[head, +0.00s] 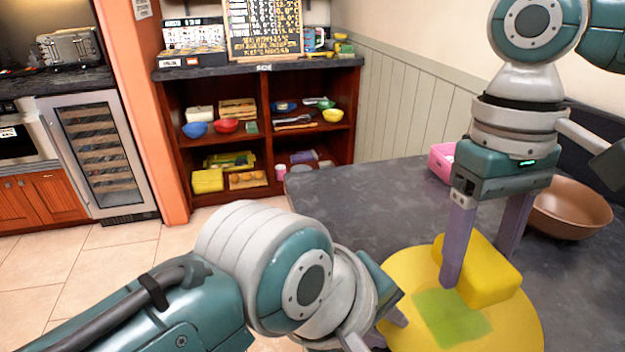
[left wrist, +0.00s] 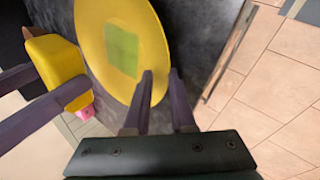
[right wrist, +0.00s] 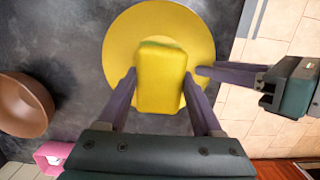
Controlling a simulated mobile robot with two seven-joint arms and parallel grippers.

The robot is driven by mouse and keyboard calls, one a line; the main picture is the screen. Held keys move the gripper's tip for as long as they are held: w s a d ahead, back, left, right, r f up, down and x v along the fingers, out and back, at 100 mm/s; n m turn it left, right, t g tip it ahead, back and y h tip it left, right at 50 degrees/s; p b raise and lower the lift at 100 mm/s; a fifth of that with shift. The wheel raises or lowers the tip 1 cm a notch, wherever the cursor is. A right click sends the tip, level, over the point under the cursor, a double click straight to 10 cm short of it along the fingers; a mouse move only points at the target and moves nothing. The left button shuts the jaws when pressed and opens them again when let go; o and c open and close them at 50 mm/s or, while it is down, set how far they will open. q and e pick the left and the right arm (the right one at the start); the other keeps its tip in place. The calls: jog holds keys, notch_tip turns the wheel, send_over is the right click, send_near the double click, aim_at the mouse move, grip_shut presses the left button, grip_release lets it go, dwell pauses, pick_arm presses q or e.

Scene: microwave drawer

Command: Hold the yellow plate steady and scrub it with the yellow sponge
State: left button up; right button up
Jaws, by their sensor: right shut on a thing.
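The yellow plate (head: 400,275) lies on the dark counter with a green patch (head: 452,317) on its face. My right gripper (head: 477,270) is shut on the yellow sponge (head: 488,275), with a finger on either side. The sponge is over the plate and looks raised above it in the left wrist view (left wrist: 55,65). One finger overlaps the plate (left wrist: 95,25); contact with the rim is unclear.
A brown bowl (head: 570,208) and a pink container (head: 441,162) stand on the counter behind my right gripper. The counter (head: 350,205) is clear to the left of the plate. A wooden shelf (head: 264,125) with bowls and boxes stands beyond it.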

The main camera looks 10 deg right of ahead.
pick_arm(q)
grip_shut()
jog(key=o, duration=0.5)
grip_release()
jog(key=shift+f, duration=0.1)
grip_shut()
